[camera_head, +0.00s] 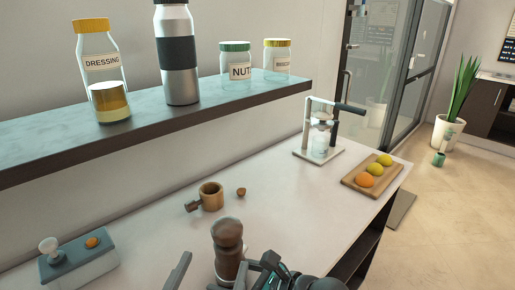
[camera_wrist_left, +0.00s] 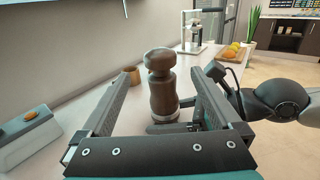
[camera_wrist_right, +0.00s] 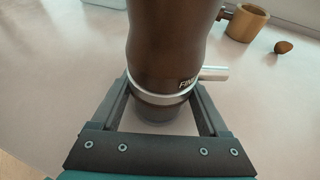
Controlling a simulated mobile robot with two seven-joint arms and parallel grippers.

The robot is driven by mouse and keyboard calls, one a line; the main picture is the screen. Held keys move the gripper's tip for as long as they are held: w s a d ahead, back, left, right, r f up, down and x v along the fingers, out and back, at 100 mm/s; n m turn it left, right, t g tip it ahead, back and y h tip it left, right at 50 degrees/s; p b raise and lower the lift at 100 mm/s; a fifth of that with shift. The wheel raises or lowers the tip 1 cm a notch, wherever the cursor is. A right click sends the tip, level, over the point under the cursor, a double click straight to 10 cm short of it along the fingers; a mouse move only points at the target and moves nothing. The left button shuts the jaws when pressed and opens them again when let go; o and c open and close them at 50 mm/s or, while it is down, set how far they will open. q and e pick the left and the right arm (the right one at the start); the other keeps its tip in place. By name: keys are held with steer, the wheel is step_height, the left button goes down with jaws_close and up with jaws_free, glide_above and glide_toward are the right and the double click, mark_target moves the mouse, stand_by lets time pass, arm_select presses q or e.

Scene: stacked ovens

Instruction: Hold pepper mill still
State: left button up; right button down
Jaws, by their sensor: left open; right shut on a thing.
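The pepper mill (camera_head: 228,245) is dark brown with a rounded top and stands upright near the counter's front edge. My right gripper (camera_wrist_right: 165,100) is shut on its lower part, around a silver ring marked with lettering; a small silver lever sticks out to the right there. In the left wrist view, the mill (camera_wrist_left: 161,85) stands beyond and between the fingers of my left gripper (camera_wrist_left: 166,85), which is open and empty. In the head view only part of a left finger shows at the bottom edge. The right gripper (camera_head: 250,272) is partly hidden at the mill's base.
A wooden cup with a handle (camera_head: 211,196) and a small brown piece (camera_head: 241,191) lie behind the mill. A grey box with knobs (camera_head: 78,262) stands left. A press (camera_head: 320,130) and a fruit board (camera_head: 352,182) stand farther right. A shelf (camera_head: 50,130) with jars overhangs the counter.

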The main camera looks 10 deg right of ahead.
arm_select(q)
steer(key=s+d+r+m+g+h, duration=0.1)
steer(key=d+r+m+g+h, duration=0.1)
steer(key=r+m+g, duration=0.3)
steer(key=d+r+m+g+h, duration=0.2)
steer(key=r+m+g+h, duration=0.3)
steer(key=r+m, duration=0.5)
steer(key=s+d+r+m+g+h, duration=0.1)
steer(key=r+m+g+h, duration=0.3)
steer(key=r+m, duration=0.4)
steer(key=shift+s+d+r+m+g, duration=0.35)
steer(key=shift+d+r+g, duration=0.35)
steer(key=shift+r, duration=1.4)
